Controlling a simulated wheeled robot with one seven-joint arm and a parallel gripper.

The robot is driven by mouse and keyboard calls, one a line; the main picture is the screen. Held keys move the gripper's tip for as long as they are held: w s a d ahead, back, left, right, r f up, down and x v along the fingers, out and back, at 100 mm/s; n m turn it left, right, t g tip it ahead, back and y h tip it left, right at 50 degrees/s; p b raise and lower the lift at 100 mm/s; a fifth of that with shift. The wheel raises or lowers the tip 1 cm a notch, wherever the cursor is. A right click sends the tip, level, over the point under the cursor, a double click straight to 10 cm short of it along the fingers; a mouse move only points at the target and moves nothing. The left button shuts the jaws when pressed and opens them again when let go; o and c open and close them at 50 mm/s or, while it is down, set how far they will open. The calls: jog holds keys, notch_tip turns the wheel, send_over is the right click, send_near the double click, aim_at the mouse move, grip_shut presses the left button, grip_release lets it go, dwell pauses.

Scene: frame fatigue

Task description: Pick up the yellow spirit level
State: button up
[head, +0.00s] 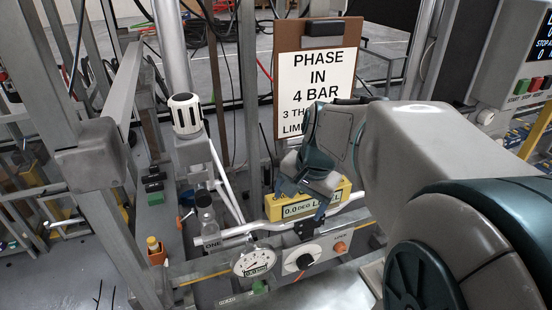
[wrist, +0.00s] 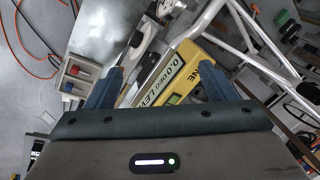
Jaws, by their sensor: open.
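The yellow spirit level (head: 270,209), with a "0.0 DEG LEVEL" label, rests by the white frame tubing (head: 236,230) in the middle of the head view. In the wrist view the level (wrist: 185,72) lies slanted between my two blue fingers, with its lower end hidden by my gripper's body. My gripper (head: 300,198) is open and sits over the level in the head view, covering part of it. In the wrist view my gripper (wrist: 162,70) shows a finger on each side of the level. I cannot tell whether either finger touches it.
A round gauge (head: 253,262) and a control box with a black knob (head: 304,260) stand just below the level. A clipboard sign (head: 314,88) rises behind my gripper.

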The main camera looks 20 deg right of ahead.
aim_at(309, 198)
jog(key=w+d+r+m+p, duration=0.1)
jog(key=w+d+r+m, duration=0.15)
jog(key=d+m, duration=0.2)
jog(key=w+d+r+m+p, duration=0.1)
jog(key=w+d+m, duration=0.25)
jog(key=d, duration=0.25)
jog(key=shift+t+y, duration=0.4)
jog(key=x, duration=0.4)
jog(key=p+x, duration=0.1)
jog(key=x, duration=0.8)
jog(key=shift+s+a+f, duration=0.1)
jog(key=shift+s+a, duration=0.1)
jog(key=shift+a, duration=0.1)
grip_shut()
